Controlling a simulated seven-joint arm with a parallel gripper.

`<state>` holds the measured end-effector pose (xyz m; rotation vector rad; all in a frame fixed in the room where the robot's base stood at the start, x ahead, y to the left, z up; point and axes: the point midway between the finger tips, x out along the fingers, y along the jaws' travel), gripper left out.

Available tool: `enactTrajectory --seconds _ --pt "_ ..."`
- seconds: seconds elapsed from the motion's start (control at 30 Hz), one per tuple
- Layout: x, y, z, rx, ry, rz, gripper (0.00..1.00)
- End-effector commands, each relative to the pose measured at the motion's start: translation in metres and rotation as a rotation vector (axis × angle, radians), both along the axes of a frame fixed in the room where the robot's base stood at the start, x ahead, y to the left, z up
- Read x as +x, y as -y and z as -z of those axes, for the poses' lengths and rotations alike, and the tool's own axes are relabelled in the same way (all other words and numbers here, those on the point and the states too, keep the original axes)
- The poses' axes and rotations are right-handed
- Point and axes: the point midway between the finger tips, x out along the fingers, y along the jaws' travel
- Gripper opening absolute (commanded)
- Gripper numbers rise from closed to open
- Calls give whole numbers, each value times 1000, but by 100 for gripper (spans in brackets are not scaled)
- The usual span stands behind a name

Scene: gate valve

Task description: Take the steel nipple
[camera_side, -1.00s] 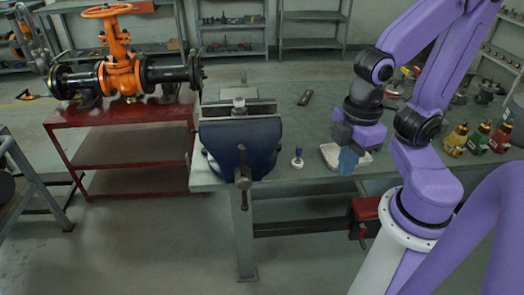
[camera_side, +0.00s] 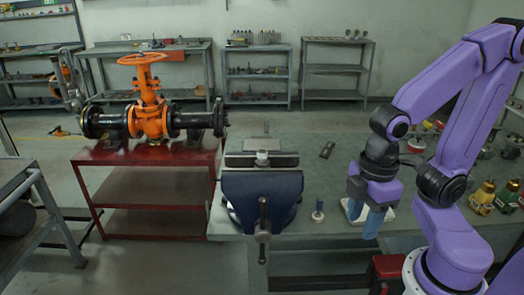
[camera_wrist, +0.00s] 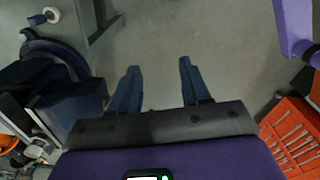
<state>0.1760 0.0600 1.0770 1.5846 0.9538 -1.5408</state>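A small pale metal piece (camera_side: 262,158) sits upright at the jaws of the blue vise (camera_side: 262,196), left of my gripper. It looks like the steel nipple, but it is too small to be sure. A small blue-and-white piece (camera_side: 318,212) stands on the bench between vise and gripper.
An orange valve (camera_side: 148,115) with black pipe ends lies on a red table (camera_side: 135,155) at left. A dark flat object (camera_side: 327,150) lies on the bench (camera_side: 300,175). Several coloured fittings (camera_side: 482,194) stand at right. An orange-red tray (camera_wrist: 292,135) shows in the wrist view.

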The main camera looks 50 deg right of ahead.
Motion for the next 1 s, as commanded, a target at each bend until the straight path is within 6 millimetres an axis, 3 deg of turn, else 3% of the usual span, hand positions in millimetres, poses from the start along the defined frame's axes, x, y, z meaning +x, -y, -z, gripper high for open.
enactTrajectory --seconds 0.2,0.47,0.8,1.0 --pt "59 -23 -23 -5 0 63 47" --pt "143 -32 -50 -12 -3 140 47" --pt "248 -7 -77 -21 -11 241 47" --pt "287 16 -87 -23 -15 283 47"
